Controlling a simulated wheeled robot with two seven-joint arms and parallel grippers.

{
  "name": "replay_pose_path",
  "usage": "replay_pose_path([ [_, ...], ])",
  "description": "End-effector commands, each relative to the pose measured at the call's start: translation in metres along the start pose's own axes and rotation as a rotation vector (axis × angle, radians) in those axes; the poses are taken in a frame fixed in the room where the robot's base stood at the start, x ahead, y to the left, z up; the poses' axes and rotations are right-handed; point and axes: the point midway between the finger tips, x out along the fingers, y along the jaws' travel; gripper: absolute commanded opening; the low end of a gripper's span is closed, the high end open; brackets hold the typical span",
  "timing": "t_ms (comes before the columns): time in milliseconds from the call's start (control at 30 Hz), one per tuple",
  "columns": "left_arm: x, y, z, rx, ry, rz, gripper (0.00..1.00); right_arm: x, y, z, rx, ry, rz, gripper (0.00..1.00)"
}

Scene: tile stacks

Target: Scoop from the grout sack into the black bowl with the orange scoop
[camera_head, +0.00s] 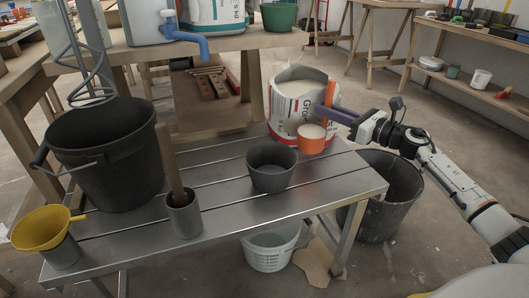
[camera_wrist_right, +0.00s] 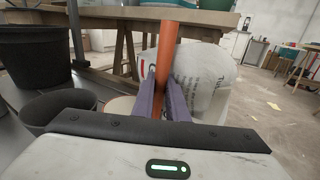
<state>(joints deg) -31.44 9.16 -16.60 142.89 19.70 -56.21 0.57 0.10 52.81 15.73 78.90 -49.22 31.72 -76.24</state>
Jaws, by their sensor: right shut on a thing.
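The orange scoop (camera_head: 311,142) is in front of the grout sack (camera_head: 285,105), its cup upright with pale powder level near the rim. My right gripper (camera_head: 331,114) is shut on its upright orange handle, which stands between the purple fingers in the wrist view (camera_wrist_right: 165,62). The white sack is open at the top with pale grout inside; it also shows behind the fingers in the wrist view (camera_wrist_right: 205,75). The black bowl (camera_head: 271,178) stands on the metal table, left of and nearer than the scoop. It looks empty. My left gripper is out of view.
A big black bucket (camera_head: 105,165) with a whisk stands on the slatted table (camera_head: 225,205) at left. A grey cup (camera_head: 184,219) with a wooden handle and a yellow funnel (camera_head: 45,229) are in front. A dark bucket (camera_head: 385,210) stands on the floor at right.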

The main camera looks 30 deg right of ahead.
Motion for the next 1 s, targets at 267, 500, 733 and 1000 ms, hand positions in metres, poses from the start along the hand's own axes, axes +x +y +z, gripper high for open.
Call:
replay_pose_path([
  [267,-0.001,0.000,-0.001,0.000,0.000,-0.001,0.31,0.001,0.002,0.004,-0.014,0.000,0.000,0.00],
  [500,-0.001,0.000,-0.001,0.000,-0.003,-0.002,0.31,0.003,0.016,0.011,-0.093,0.016,0.000,0.00],
  [733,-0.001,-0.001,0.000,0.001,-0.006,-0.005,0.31,0.006,0.032,0.021,-0.202,0.037,-0.004,0.00],
  [1000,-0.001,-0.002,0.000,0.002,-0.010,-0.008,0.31,0.007,0.038,0.027,-0.232,0.044,-0.006,0.00],
])
